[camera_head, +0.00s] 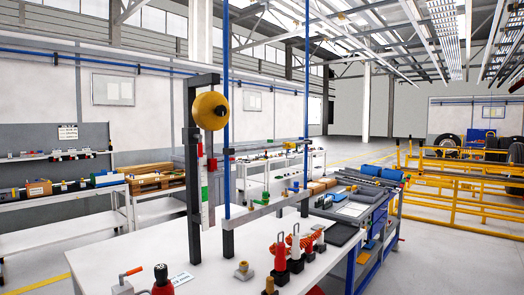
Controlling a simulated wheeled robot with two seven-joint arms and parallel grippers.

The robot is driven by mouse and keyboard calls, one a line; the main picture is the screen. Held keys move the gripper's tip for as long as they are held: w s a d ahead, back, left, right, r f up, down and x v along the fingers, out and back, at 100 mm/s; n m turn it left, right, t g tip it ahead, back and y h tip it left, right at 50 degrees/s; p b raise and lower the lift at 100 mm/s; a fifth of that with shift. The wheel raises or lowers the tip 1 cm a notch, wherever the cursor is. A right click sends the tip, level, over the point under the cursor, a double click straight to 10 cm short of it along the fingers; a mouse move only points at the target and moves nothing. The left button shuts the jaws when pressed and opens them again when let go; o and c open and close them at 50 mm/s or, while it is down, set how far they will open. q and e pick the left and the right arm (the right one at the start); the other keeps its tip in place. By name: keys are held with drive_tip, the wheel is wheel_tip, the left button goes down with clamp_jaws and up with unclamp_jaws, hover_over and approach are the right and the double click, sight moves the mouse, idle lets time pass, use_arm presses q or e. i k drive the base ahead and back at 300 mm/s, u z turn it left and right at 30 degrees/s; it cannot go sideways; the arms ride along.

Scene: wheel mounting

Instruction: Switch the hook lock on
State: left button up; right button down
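I cannot pick out the hook lock for certain. A small device with an orange-tipped lever (131,272) stands at the front left of the white workbench (218,268). To its right is a red and black upright piece (162,281), cut by the lower edge. Red and white upright fixtures with dark bases (279,262) stand in a row toward the bench's right side. Neither of my grippers shows in the head view.
A dark post (193,160) with a yellow round unit (210,111) and blue uprights (227,100) rise from the bench. A dark tray (338,234) lies at its right. Yellow railings (455,180) and tyres (447,145) stand far right. The bench's left-middle surface is mostly clear.

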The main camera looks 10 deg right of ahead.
sight(199, 136)
drive_tip(key=z, duration=0.3)
drive_tip(key=i, duration=0.9)
drive_tip(key=u, duration=0.6)
drive_tip(key=i, duration=0.55)
drive_tip(key=u, duration=0.35)
